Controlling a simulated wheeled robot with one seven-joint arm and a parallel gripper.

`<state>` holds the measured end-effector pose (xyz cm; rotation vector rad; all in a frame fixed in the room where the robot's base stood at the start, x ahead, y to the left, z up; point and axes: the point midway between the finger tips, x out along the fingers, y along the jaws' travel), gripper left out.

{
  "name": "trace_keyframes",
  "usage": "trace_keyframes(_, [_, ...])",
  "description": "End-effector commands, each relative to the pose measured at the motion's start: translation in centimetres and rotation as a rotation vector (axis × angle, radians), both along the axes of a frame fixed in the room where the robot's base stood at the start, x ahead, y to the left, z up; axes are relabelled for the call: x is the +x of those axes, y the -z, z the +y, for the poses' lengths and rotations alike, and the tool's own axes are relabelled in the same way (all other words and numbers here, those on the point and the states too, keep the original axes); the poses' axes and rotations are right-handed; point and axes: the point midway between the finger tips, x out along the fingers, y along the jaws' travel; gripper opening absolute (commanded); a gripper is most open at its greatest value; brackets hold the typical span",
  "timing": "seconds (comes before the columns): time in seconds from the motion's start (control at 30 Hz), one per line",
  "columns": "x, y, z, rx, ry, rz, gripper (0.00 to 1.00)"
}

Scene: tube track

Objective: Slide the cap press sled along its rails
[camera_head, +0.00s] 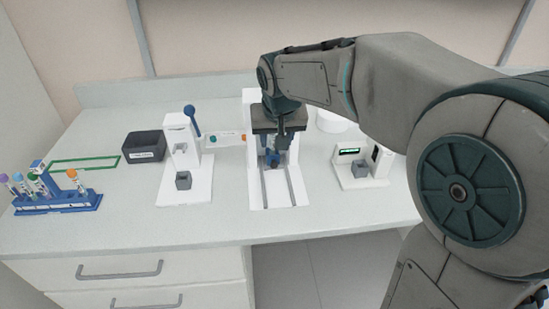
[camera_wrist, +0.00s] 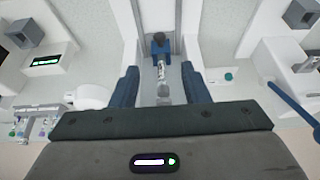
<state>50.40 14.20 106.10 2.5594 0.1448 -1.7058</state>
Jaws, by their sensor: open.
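The white cap press (camera_head: 250,108) stands at the middle of the bench, with two parallel rails (camera_head: 288,187) running along its base toward the front. A small blue sled (camera_head: 273,158) sits between the rails near the press column. In the wrist view the sled (camera_wrist: 160,44) shows just beyond my fingertips, with a clear tube (camera_wrist: 162,76) seen between the fingers. My gripper (camera_head: 272,148) is over the rails, pointing down. Its two blue fingers (camera_wrist: 160,68) stand apart on either side of the tube, with a gap visible at each side. The lower part of the press column is partly hidden by my wrist.
A white device with a blue lever (camera_head: 192,120) stands to the left, and a device with a green display (camera_head: 350,150) to the right. A black box (camera_head: 144,146) and a blue tube rack (camera_head: 57,201) are farther left. The bench front is clear.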

Motion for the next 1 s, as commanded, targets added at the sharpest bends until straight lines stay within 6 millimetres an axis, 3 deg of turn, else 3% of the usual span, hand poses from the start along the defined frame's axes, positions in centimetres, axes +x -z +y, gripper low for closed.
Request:
trace_keyframes(0.3, [2.5, 6.5, 0.3, -0.001, -0.001, 0.006, 0.42])
trace_keyframes(0.5, [3.7, 9.4, 0.4, -0.001, -0.001, 0.004, 0.42])
trace_keyframes(0.7, [4.3, 10.7, 0.4, 0.000, 0.000, 0.003, 0.42])
trace_keyframes(1.0, [4.4, 10.8, 0.4, 0.000, 0.000, 0.002, 0.39])
